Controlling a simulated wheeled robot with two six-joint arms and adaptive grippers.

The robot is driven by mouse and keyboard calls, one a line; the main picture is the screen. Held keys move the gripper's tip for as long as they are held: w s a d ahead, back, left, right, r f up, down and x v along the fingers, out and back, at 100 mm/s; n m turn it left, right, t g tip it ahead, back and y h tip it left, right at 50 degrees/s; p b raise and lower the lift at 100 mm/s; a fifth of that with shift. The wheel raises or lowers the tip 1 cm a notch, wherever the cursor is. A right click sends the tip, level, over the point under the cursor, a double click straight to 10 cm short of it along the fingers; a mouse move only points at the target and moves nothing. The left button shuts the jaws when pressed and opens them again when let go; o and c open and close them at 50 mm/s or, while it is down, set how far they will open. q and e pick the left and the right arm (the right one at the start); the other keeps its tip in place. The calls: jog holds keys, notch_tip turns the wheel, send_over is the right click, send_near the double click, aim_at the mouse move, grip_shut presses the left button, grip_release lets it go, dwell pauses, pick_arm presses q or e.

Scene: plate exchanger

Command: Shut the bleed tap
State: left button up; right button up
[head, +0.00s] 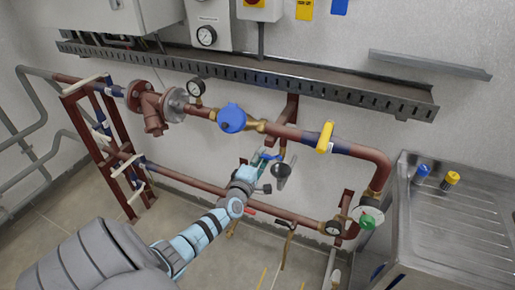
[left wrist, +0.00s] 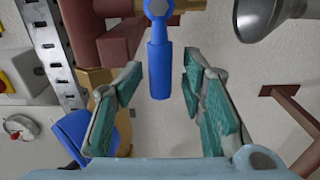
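A small blue lever handle (left wrist: 159,70), which looks like the bleed tap's, hangs from a brass fitting (left wrist: 185,4) at the top of the left wrist view. My left gripper (left wrist: 163,75) is open, with one green-padded finger on each side of the handle. Gaps show between the handle and both fingers. In the head view my left gripper (head: 264,160) is below the main red-brown pipe, just left of a dark grey funnel (head: 282,171). The handle is too small to make out there. My right gripper is not in view.
The funnel (left wrist: 268,17) is close on the right in the wrist view. The main pipe carries a blue round device (head: 232,118) and a yellow lever (head: 325,137). A lower pipe (head: 215,196) runs beneath. A steel sink unit (head: 455,225) stands at right.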

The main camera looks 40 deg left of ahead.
pick_arm(q)
jog(key=v, duration=0.6)
jog(key=shift+s, duration=0.3)
jog(key=shift+d, duration=0.15)
jog(key=s+d+f+m+g+h, duration=0.1)
jog(key=s+d+f+m+g, duration=0.25)
jog(key=f, duration=0.55)
jog(key=s+f+m+g+h, duration=0.2)
jog(key=s+f+m, duration=0.3)
jog(key=f+m, duration=0.25)
jog(key=s+d+f+m+g+h, duration=0.15)
jog(key=s+f+m, duration=0.3)
jog(key=f, duration=0.45)
jog(key=s+d+f+m+g, duration=0.2)
jog(key=s+f, duration=0.3)
jog(key=s, duration=0.4)
jog(key=s+d+f+m+g, duration=0.2)
jog(key=s+d+f+g, duration=0.2)
jog(key=s, duration=0.6)
jog(key=s+d+f+m+g, duration=0.2)
jog(key=s+d+f, duration=0.3)
jog(key=s, duration=0.4)
jog(key=shift+s+f+g, duration=0.35)
jog(key=shift+s+g, duration=0.05)
